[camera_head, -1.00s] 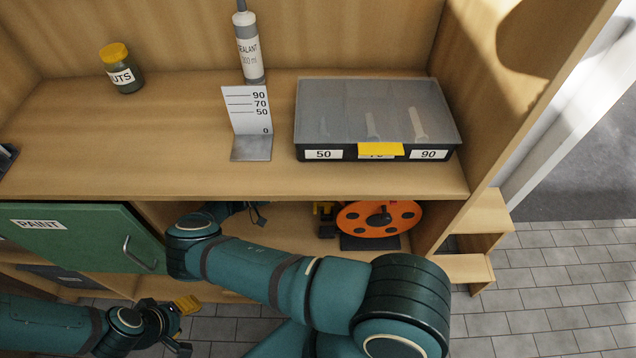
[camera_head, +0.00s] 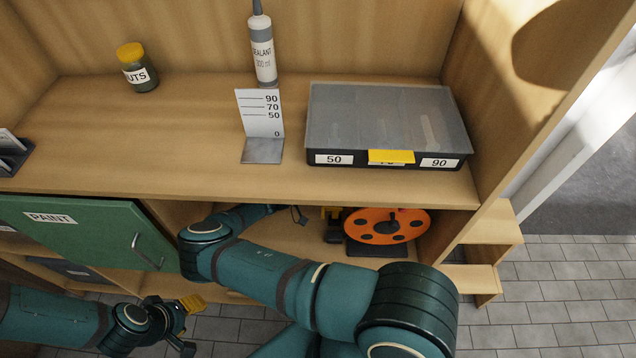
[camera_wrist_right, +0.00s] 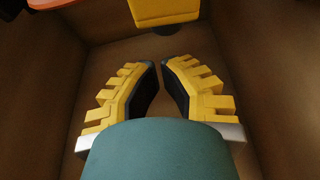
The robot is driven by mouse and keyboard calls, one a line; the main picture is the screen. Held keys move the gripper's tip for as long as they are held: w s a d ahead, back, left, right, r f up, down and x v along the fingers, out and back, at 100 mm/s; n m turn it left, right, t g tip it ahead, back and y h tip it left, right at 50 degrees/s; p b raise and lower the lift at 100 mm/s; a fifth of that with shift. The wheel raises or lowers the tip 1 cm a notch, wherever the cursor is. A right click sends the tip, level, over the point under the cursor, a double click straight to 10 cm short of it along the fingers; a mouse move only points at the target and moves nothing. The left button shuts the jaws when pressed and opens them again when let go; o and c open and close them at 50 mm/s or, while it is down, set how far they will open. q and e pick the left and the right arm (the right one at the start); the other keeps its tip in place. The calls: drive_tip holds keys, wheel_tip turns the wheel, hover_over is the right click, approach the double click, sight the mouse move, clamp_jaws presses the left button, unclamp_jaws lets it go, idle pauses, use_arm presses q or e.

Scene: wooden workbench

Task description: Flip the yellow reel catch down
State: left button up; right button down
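The yellow reel catch (camera_head: 335,213) is on the lower shelf, just left of the orange reel (camera_head: 388,226). In the right wrist view the yellow catch (camera_wrist_right: 165,10) is at the top centre, beyond my fingertips, and a sliver of the orange reel (camera_wrist_right: 48,3) is at the top left. My right gripper (camera_wrist_right: 161,64) has its tips close together with nothing between them, short of the catch. In the head view its small dark end (camera_head: 299,215) shows left of the catch. My left gripper (camera_head: 190,325) has its fingers apart and empty, below the green door.
The green PAINT door (camera_head: 85,235) is at the left of the lower shelf. The upper board carries a parts case (camera_head: 385,120), a gauge plate (camera_head: 262,120), a sealant tube (camera_head: 263,50) and a nuts jar (camera_head: 138,68). The board overhangs the reel.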

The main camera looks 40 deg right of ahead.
drive_tip(key=shift+s+a, duration=0.75)
drive_tip(key=shift+s, duration=0.1)
